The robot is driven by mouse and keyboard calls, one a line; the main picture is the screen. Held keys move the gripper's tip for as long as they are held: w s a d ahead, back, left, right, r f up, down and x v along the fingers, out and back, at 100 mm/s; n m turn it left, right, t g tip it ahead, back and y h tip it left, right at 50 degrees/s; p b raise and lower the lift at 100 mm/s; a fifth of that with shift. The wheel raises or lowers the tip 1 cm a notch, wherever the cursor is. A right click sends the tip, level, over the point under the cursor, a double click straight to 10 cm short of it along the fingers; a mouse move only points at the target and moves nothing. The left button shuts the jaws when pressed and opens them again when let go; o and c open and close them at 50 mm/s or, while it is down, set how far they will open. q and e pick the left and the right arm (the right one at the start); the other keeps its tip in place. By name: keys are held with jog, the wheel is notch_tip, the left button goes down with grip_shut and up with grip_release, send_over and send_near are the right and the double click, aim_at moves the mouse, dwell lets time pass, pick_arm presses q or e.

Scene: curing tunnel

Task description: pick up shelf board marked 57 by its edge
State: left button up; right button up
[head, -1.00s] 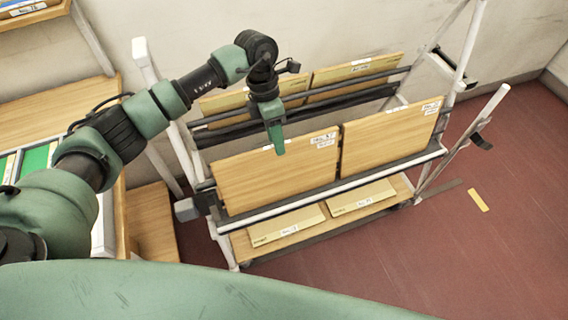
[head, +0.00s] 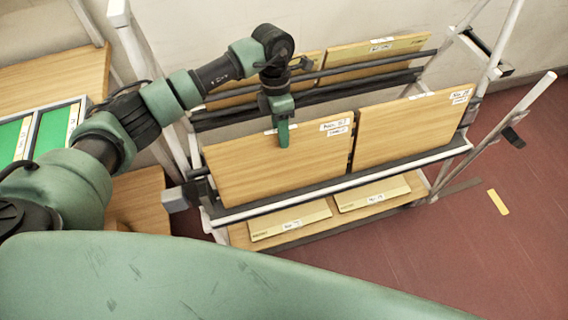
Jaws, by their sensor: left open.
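A wooden shelf board (head: 265,175) stands upright, leaning slightly, in the front left slot of the cart. Its white label near the top right corner seems to read 57, though the print is small. My left gripper (head: 283,134) points down at the top edge of this board, near its middle. The gripper is open and seen edge-on, so only one finger shows clearly. I cannot tell whether the fingers straddle the edge or touch the board. My right gripper is not in view.
A similar board (head: 412,130) stands close on the right, with a narrow gap between. More boards (head: 375,57) stand in the rear row behind dark rails. Flat labelled boards (head: 290,219) lie on the cart's lower shelf. Open red floor (head: 510,250) lies at right.

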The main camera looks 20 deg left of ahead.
aim_at(284, 163)
pick_arm(q)
jog(key=b+x, duration=0.1)
jog(key=x, duration=0.2)
jog(key=shift+f, duration=0.3)
grip_shut()
jog(key=shift+r, duration=0.15)
dwell(0.9)
